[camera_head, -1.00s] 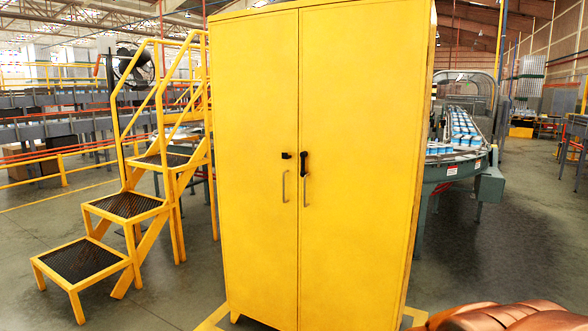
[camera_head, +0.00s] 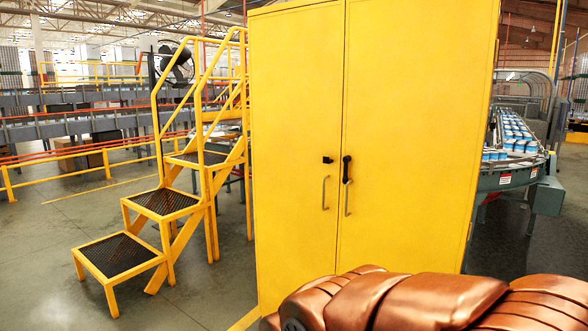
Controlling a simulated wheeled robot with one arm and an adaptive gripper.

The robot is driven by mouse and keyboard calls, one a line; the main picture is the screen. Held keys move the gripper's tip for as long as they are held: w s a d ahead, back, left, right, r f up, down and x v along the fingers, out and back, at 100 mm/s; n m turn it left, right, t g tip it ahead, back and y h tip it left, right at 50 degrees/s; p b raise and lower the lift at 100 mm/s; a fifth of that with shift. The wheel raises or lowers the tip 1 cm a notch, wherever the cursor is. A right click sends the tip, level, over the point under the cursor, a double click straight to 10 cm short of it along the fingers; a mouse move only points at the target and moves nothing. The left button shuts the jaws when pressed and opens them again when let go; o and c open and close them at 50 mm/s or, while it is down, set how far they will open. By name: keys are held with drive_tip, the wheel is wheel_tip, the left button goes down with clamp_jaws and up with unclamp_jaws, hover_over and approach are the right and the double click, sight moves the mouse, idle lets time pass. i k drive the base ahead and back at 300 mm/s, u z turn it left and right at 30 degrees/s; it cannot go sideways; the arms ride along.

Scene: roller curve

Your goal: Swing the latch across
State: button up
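A tall yellow two-door cabinet (camera_head: 410,120) stands upright in the middle to right of the view, its doors closed. The black latch (camera_head: 347,169) is on the right door near the seam and hangs roughly vertical. A small black catch (camera_head: 328,160) sits beside it on the left door, apart from the latch's lower end. Two metal handles, the left one (camera_head: 324,193) and the right one (camera_head: 347,198), are below them. My copper-coloured arm shows at the bottom right, in front of the cabinet's lower part. My gripper is not in view.
A yellow step ladder (camera_head: 165,203) with dark treads stands left of the cabinet, and a black fan (camera_head: 176,64) is behind it. A roller conveyor (camera_head: 515,178) carrying blue and white items curves behind the cabinet's right side. Grey floor lies open at front left.

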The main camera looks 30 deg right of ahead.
sight(345, 159)
drive_tip(key=i, duration=1.1)
drive_tip(key=z, duration=0.4)
